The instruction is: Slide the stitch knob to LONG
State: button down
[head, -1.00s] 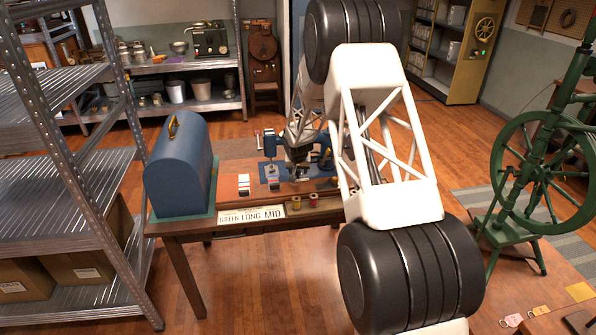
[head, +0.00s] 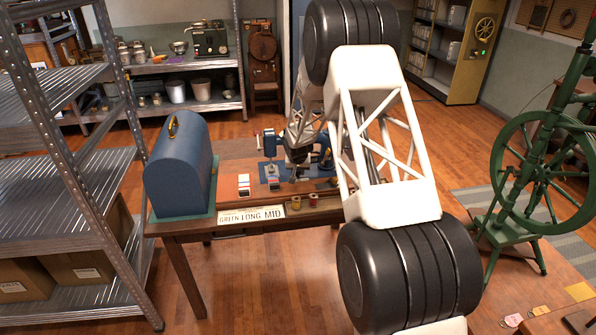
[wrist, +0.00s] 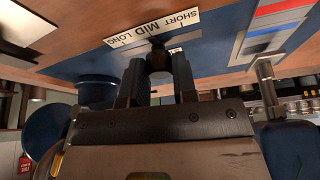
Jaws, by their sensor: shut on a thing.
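The stitch knob (wrist: 158,60) is a small dark knob between my gripper's two fingers in the wrist view. My gripper (wrist: 158,78) is shut on it from both sides. Beyond it is a white scale plate (wrist: 125,34) reading LONG, MID and SHORT, upside down in this view, with LONG at the left. The knob's stem lies nearest MID.
A blue domed case (head: 181,165) stands at the table's left. Metal shelving (head: 75,130) stands left and a green spinning wheel (head: 545,170) right.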

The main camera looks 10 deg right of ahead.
aim_at(305, 177)
jog(key=shift+d, duration=1.6)
jog(key=c, duration=0.9)
grip_release()
jog(key=shift+r, duration=0.2)
jog(key=v, duration=0.7)
jog(key=shift+r, duration=0.2)
jog(key=shift+s, duration=0.2)
